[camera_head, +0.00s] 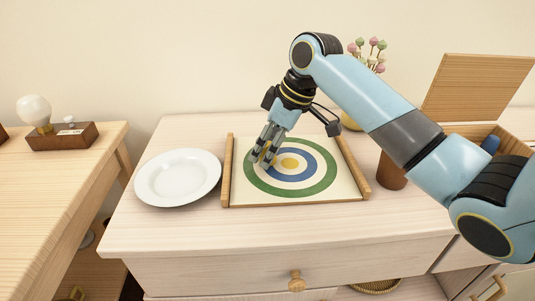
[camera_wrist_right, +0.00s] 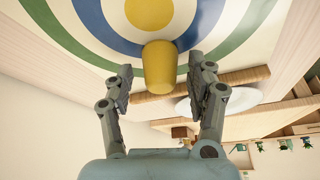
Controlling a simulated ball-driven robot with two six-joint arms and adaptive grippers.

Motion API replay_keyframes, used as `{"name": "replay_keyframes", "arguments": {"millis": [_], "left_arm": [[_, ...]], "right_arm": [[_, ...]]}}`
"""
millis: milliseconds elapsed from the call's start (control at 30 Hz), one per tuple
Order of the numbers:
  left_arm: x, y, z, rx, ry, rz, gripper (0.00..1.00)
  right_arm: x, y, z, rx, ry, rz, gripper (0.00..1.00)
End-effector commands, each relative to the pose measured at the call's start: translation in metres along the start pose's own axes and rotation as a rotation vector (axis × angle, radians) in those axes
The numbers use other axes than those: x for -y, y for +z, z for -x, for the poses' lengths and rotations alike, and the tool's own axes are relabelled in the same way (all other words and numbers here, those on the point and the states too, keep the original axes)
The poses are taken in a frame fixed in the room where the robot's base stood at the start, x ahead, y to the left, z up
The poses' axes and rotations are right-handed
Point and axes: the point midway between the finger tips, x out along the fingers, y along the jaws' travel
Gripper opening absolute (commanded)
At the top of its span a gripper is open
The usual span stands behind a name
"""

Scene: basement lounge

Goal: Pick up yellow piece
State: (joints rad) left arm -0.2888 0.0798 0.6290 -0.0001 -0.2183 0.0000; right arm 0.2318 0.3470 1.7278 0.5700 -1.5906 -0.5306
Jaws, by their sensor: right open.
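The yellow piece (camera_wrist_right: 160,68) is a small rounded cylinder. In the right wrist view it stands on the target board between my right gripper's two fingers, with a gap on each side. My right gripper (camera_head: 263,157) points down over the left part of the board (camera_head: 345,190) in the head view; it also shows in the right wrist view (camera_wrist_right: 161,80), open and empty. In the head view the fingers cover most of the piece. My left gripper is not in view.
A white plate (camera_head: 178,177) lies left of the board. Wooden rails (camera_head: 227,172) edge the board. A brown cup (camera_head: 391,172) and an open wooden box (camera_head: 517,146) stand to the right. A vase of flowers (camera_head: 352,122) stands behind. A lamp (camera_head: 36,112) is on the left table.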

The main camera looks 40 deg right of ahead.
Motion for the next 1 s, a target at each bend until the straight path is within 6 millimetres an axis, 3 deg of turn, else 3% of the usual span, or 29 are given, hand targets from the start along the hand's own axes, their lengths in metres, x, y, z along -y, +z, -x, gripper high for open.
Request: {"name": "replay_keyframes", "arguments": {"millis": [167,467,767,1000], "left_arm": [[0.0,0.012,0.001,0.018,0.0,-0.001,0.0],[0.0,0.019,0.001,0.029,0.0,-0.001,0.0],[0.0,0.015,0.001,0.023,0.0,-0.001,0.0],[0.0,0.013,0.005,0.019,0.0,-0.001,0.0]], "right_arm": [[0.0,0.0,0.001,0.0,0.0,0.0,0.54],[0.0,0.0,0.001,0.0,0.0,0.0,0.15],[0.0,-0.001,0.003,-0.001,0.0,0.0,0.15],[-0.001,-0.011,0.024,-0.003,0.001,0.002,0.15]]}}
